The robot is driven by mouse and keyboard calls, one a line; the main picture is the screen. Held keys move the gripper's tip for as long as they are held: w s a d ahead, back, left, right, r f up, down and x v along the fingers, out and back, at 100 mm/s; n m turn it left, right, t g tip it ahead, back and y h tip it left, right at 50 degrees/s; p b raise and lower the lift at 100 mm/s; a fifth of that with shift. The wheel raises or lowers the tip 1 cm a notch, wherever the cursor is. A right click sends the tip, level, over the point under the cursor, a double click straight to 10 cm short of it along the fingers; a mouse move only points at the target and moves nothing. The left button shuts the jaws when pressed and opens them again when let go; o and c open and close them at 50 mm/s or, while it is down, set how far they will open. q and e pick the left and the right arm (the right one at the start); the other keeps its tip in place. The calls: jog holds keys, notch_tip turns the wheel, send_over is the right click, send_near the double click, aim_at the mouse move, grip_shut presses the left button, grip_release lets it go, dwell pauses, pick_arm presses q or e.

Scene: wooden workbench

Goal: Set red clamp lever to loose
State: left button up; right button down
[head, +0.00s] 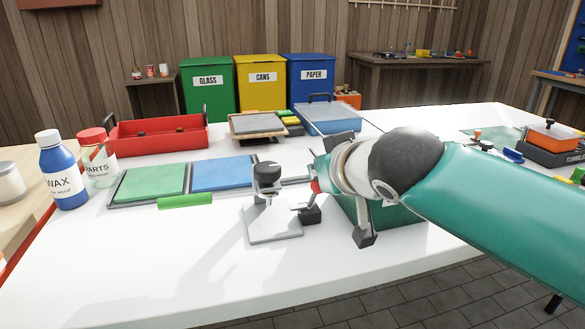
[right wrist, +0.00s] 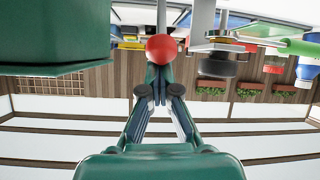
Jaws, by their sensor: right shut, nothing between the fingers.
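The clamp stands on the white bench in the head view, with a pale grey base plate (head: 272,226) and a black knob (head: 267,171) on top. The red ball end (head: 315,186) of its lever shows at the clamp's right, close against my right gripper. In the right wrist view the red ball (right wrist: 162,47) sits at the tips of my right gripper (right wrist: 160,72), in front of the fingers and not between them. The fingers are shut; whether they touch the ball I cannot tell. My left gripper is out of view.
A green box (head: 402,214) stands right of the clamp, partly behind my right arm. The bench front left is clear.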

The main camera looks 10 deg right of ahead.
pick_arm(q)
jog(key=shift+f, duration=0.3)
pick_arm(e)
jog(key=shift+s+a+f, duration=0.1)
jog(key=shift+f, duration=0.2)
jog(key=shift+f, duration=0.1)
jog(key=shift+s, duration=0.15)
jog(key=shift+s+r, duration=0.25)
jog(key=v, duration=1.1)
jog(key=shift+r, duration=0.3)
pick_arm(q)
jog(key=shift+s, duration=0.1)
